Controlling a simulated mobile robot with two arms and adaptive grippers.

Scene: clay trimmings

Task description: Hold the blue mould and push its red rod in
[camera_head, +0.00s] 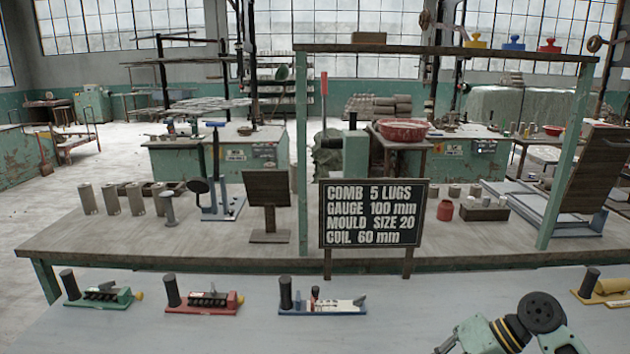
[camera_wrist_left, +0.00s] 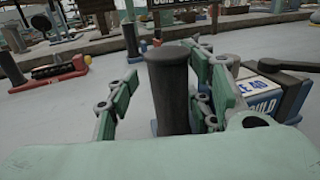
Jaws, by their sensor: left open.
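In the left wrist view, my left gripper (camera_wrist_left: 167,100) is open, with one green finger on each side of an upright dark post (camera_wrist_left: 167,92). The right finger looks nearer the post; contact cannot be told. In the head view, a blue-based tool (camera_head: 345,308) with a dark post stands at the table's middle. My left gripper does not show there.
A red-based tool (camera_head: 205,306) and a green-based one (camera_head: 105,297) stand to the left, a yellow one (camera_head: 605,291) far right. A black sign (camera_head: 373,213) reads mould size 20. My own arm link shows at bottom right. The table between is clear.

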